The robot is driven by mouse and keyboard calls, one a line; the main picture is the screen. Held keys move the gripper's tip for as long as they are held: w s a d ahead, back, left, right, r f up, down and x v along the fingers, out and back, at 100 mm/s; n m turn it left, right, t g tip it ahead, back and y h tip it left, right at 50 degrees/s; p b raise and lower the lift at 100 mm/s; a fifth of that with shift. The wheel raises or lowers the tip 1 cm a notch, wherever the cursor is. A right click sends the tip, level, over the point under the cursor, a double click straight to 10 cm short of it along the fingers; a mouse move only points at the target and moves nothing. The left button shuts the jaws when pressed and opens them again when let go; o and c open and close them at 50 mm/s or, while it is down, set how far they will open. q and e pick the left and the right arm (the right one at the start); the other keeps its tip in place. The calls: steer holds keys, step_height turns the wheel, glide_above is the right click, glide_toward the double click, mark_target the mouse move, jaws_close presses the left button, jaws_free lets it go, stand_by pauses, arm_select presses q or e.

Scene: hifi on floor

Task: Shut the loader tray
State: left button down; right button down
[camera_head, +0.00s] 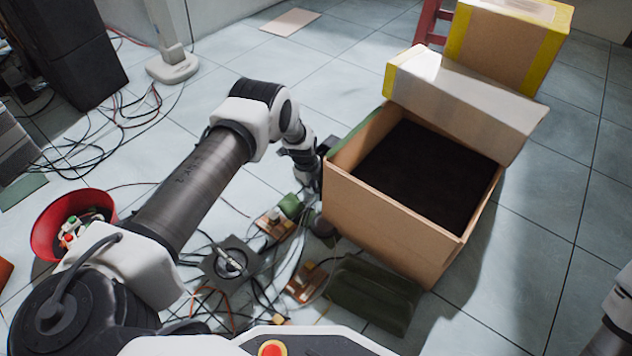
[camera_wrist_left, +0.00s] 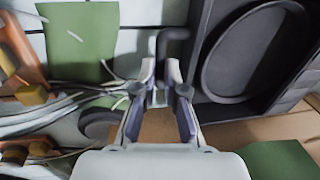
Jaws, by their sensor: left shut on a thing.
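In the left wrist view a dark grey unit (camera_wrist_left: 202,30) with a large oval inset (camera_wrist_left: 250,55) fills the right side. I cannot tell for sure which part of it is the loader tray. My left gripper (camera_wrist_left: 173,75) is to the left of this unit, shut on a dark grey piece (camera_wrist_left: 174,46) between its fingertips. Most of that piece is hidden. In the head view my left gripper (camera_head: 314,188) is low by the near left side of the cardboard box, and the arm and box partly hide what it holds. My right gripper is out of view.
An open cardboard box (camera_head: 385,220) stands right of my left gripper. A dark green bundle (camera_head: 375,292), loose cables and small parts lie in front. A red bowl (camera_head: 48,228) is at left. Tiled floor (camera_head: 540,250) right of the box is clear.

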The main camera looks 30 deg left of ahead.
arm_select(q)
steer(key=shift+w, duration=0.15)
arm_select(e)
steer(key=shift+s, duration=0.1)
arm_select(q)
steer(key=c, duration=1.5)
jaws_free()
step_height(320, 180, up, 12)
steer(key=s, duration=0.2)
steer(key=shift+f, duration=0.15)
steer(key=shift+a, duration=0.1)
